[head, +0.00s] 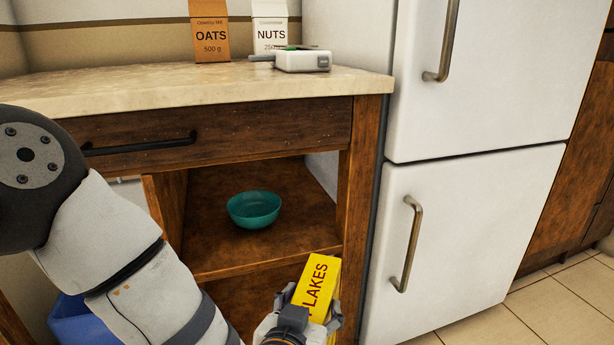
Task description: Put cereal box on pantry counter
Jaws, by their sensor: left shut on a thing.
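The yellow cereal box (321,284), marked FLAKES, shows at the bottom middle of the head view, tilted, in front of the open shelving. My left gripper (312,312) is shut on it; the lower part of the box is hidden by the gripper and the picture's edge. The pantry counter (160,88) is a pale stone top above a wooden cabinet, higher than the box. My right gripper is out of the picture.
An OATS box (210,32), a NUTS box (270,28) and a small white device (302,61) stand at the counter's back right. The counter's left and middle are clear. A teal bowl (254,209) sits on the shelf below. A white fridge (470,200) borders the right side.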

